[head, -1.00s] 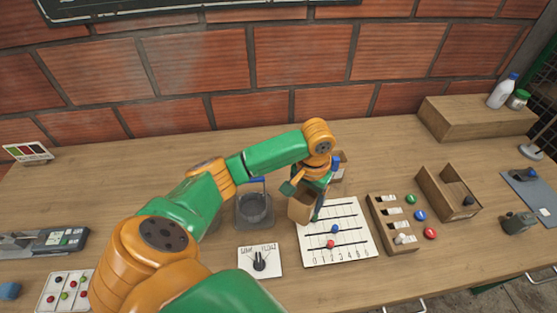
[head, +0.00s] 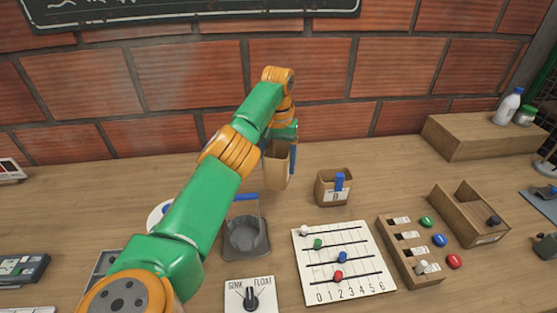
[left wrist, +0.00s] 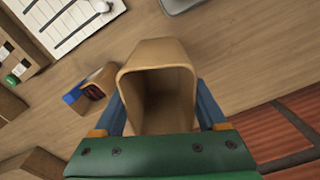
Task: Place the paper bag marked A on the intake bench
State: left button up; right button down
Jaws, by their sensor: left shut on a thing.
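My left gripper (head: 285,158) is shut on an open-topped brown paper bag (head: 276,170) and holds it upright near the back of the wooden bench (head: 400,165). In the left wrist view, the bag (left wrist: 157,62) sits between my blue fingers, its mouth facing the camera and its inside looking empty. I see no letter on the bag from here. I cannot tell whether its base touches the bench. My right gripper is in neither view.
A brown holder with a blue piece (head: 333,188) stands just right of the bag. A grey-black cup (head: 245,236) sits in front. A slider board (head: 342,265), a button block (head: 405,250) and a wooden tray (head: 468,215) lie to the right. A brick wall (head: 400,75) rises behind.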

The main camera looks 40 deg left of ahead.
pick_arm(q)
notch_tip(320, 180, down, 10)
jog(key=shift+s+f, duration=0.1)
jog(key=shift+f, duration=0.1)
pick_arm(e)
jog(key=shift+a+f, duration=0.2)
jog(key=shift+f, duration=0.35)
pick_arm(q)
jog(key=shift+f, duration=0.2)
jog(key=o, duration=1.5)
jog(key=shift+c, duration=0.2)
jog(key=shift+r, duration=0.35)
notch_tip(320, 180, up, 11)
jog(key=shift+f+p, duration=0.1)
jog(key=shift+p, duration=0.4)
jog(key=shift+r, duration=0.5)
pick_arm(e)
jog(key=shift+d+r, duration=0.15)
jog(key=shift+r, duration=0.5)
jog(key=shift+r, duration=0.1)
